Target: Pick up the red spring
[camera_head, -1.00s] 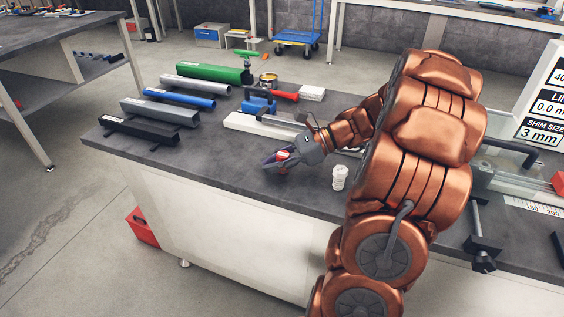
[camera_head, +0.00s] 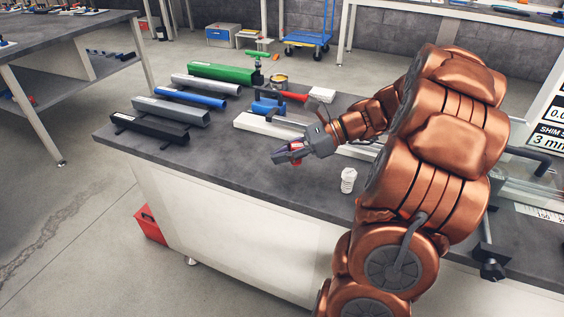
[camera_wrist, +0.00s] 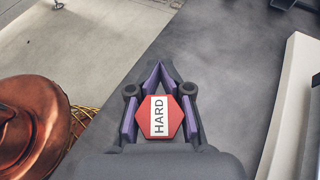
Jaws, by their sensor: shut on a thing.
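The red spring (camera_wrist: 175,122) is between the fingers of my gripper (camera_wrist: 160,70) in the wrist view. Its end shows as a red hexagon with a white label reading "HARD". The coil itself is not clearly visible. In the head view, my gripper (camera_head: 280,156) is shut on the red spring (camera_head: 296,147) and holds it over the front part of the dark bench top (camera_head: 235,165). The fingers hide part of it.
A white spring-like piece (camera_head: 348,180) stands upright on the bench, right of my gripper. Black, grey, blue and green bars (camera_head: 222,72) lie at the back left. A long white block (camera_head: 268,126) lies behind my gripper. The front left bench top is clear.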

